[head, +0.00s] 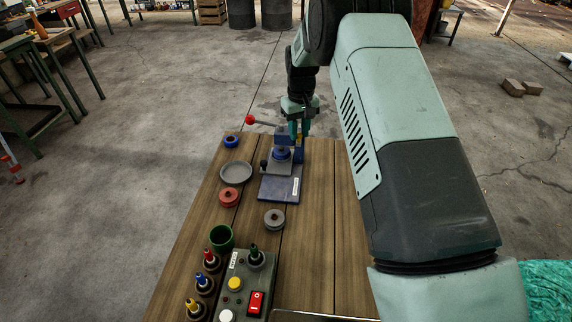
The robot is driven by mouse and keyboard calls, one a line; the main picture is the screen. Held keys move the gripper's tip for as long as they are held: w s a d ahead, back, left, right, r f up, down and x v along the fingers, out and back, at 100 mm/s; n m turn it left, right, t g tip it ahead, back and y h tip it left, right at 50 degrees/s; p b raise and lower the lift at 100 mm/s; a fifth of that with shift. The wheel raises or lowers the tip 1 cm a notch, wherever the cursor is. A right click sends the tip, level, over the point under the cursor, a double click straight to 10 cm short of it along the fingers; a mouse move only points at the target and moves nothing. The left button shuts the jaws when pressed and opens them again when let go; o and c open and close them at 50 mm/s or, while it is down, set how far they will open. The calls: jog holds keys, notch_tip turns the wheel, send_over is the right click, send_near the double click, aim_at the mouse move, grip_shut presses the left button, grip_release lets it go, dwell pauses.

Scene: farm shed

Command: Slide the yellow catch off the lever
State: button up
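The lever (265,123) ends in a red knob and reaches left from a blue and grey press-like device (283,155) at the far end of the wooden table. The device stands on a blue-grey base plate (280,188). A small bit of yellow, seemingly the yellow catch (298,128), shows at the right of the device, beside my fingers. My gripper (300,130) points down there, at the right of the device top. The fingers are small and partly hidden, so I cannot tell whether they touch or hold the catch.
Near the device lie a blue ring (231,141), a grey dish (236,172), a red disc (229,197) and a grey disc (274,219). A green cup (222,238), colour-tipped pegs and a button box (245,283) stand nearer. The table's right side looks clear where my arm leaves it visible.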

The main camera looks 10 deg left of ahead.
jog(key=c, duration=0.4)
jog(key=shift+o, duration=0.2)
jog(key=shift+s, duration=1.5)
jog(key=o, duration=1.8)
jog(key=shift+c, duration=0.2)
jog(key=shift+r, duration=0.15)
notch_tip(320, 180, up, 8)
